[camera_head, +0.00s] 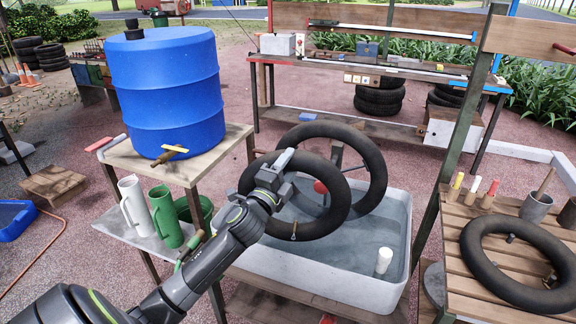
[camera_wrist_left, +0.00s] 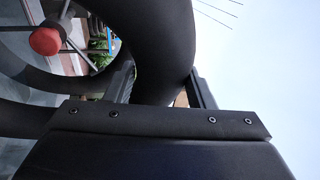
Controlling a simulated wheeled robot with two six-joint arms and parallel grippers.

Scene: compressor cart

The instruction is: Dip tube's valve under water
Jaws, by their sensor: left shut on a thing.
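My left gripper (camera_head: 276,180) is shut on the upper left part of a black inner tube (camera_head: 334,213) and holds it upright over the grey tub (camera_head: 381,297). In the left wrist view the tube (camera_wrist_left: 160,45) passes between the fingers (camera_wrist_left: 165,88). The tube's valve (camera_head: 293,231) points down at its lower edge, over the tub's water (camera_head: 345,250). I cannot tell whether it touches the water. Behind the held tube stands a black wheel (camera_head: 372,165) with thin spokes and a red hub (camera_head: 320,187). My right gripper is not in view.
A blue barrel (camera_head: 165,90) stands on a wooden stand at left, with jugs (camera_head: 166,216) below. A white cylinder (camera_head: 384,260) is in the tub. Another tube (camera_head: 480,262) lies on the slatted table at right, beside a green post (camera_head: 455,120). A workbench stands behind.

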